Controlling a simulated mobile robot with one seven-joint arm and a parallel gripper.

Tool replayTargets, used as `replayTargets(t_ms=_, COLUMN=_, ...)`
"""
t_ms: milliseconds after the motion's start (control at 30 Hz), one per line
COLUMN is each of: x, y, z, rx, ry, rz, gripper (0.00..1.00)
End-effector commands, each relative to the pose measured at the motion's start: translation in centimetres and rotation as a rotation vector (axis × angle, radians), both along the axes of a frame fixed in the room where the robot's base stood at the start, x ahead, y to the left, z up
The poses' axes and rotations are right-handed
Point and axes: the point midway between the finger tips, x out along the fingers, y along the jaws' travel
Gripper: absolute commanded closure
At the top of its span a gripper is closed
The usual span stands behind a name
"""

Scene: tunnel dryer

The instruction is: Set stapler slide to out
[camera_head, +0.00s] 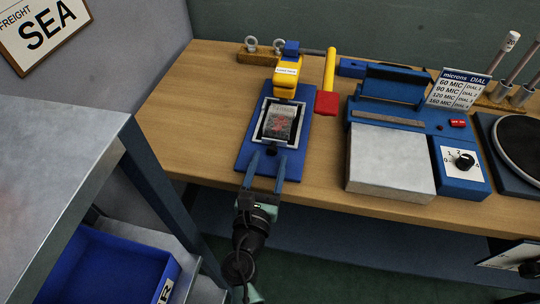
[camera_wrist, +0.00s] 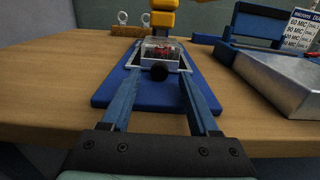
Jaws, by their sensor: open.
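The stapler (camera_head: 287,75) has a yellow head marked with a white label, over a blue base plate (camera_head: 253,139) on the wooden bench. On the plate a light metal slide frame (camera_head: 261,113) carries a clear-topped packet with a red mark (camera_head: 279,124). In the wrist view the packet (camera_wrist: 162,49) lies in the slide, and a dark round knob (camera_wrist: 159,73) is at the slide's near end. My gripper (camera_head: 267,160) is open at the near end of the plate. In the wrist view my gripper's fingers (camera_wrist: 158,80) lie on either side of the knob, apparently apart from it.
A yellow lever with a red block (camera_head: 327,102) stands right of the stapler. Farther right is a blue sealer with a metal plate (camera_head: 390,163), a dial (camera_head: 464,160) and a microns sign (camera_head: 458,90). A grey shelf (camera_head: 60,150) and blue bin (camera_head: 105,270) stand left.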

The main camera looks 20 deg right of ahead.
Motion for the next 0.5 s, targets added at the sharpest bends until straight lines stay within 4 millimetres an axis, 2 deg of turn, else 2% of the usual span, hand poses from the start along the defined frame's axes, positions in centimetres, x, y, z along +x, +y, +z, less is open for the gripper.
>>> replayTargets(t_ms=200, x=1.38, y=-0.99, z=-0.04, rx=0.001, ry=0.001, rz=-0.001, gripper=0.39)
replayTargets(t_ms=500, x=1.51, y=-1.05, z=-0.02, rx=0.001, ry=0.001, rz=0.000, gripper=0.39)
